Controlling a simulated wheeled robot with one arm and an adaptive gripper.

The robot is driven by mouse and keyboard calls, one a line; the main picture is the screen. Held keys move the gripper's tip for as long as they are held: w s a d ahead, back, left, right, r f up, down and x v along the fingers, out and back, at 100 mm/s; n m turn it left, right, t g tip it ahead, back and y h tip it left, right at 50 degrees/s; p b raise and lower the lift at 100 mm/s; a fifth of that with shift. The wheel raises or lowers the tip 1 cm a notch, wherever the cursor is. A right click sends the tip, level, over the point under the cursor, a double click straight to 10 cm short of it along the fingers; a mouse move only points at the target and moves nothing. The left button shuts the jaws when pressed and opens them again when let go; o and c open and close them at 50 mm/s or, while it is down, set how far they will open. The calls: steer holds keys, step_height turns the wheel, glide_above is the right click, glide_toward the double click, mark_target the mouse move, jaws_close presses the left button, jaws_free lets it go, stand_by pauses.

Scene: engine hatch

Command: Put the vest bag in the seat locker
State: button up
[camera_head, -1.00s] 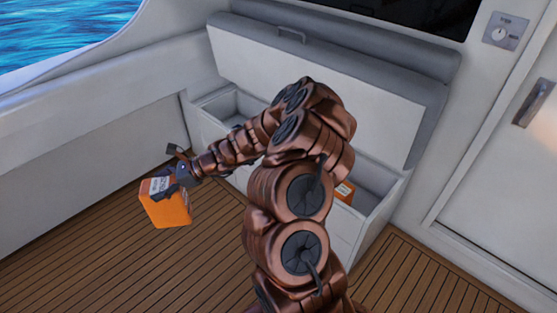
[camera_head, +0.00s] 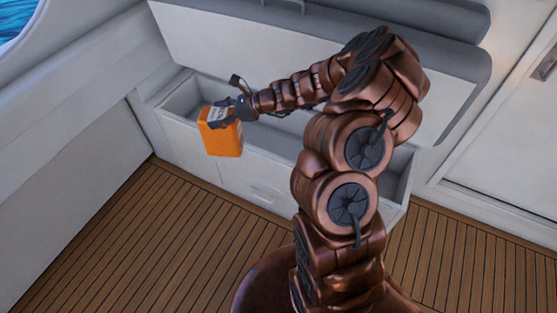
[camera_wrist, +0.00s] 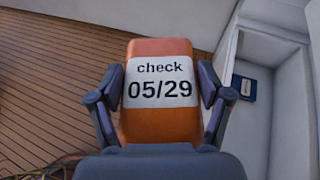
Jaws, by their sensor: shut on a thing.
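The vest bag (camera_head: 222,140) is an orange block with a white label. In the wrist view the bag (camera_wrist: 160,125) shows the label "check 05/29" between the two fingers. My gripper (camera_head: 232,112) is shut on it, and it also shows in the wrist view (camera_wrist: 160,100). The seat locker (camera_head: 195,142) is a white bench box with its lid (camera_head: 300,75) raised. In the head view the bag overlaps the locker's front wall and rim near its left end. The wrist view shows the open locker (camera_wrist: 226,75) to the right of the bag. My arm hides much of the locker's right part.
A small dark blue item (camera_wrist: 244,88) with a white label lies inside the locker. A white door (camera_head: 515,130) stands at the right. The wooden deck (camera_head: 130,230) in front of the locker is clear.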

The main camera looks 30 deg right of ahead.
steer(key=w+d+f+m+t+h+b, duration=0.25)
steer(key=d+f+b, duration=0.35)
steer(key=d+b, duration=0.5)
steer(key=w+d+f+m+t+h+b, duration=0.1)
steer(key=w+d+f+m+b, duration=0.15)
steer(key=d+f+b, duration=0.95)
steer(key=f+b, duration=0.5)
steer(key=f, duration=0.2)
steer(key=d+f+b, duration=0.2)
steer(key=f+b, duration=0.5)
steer(key=f, duration=0.3)
steer(key=shift+w+d+f+n+b, duration=0.15)
steer(key=shift+d+f+n+b, duration=0.15)
steer(key=shift+d+b, duration=0.1)
steer(key=o, duration=1.8)
steer(key=shift+f, duration=0.1)
steer(key=shift+c, duration=0.2)
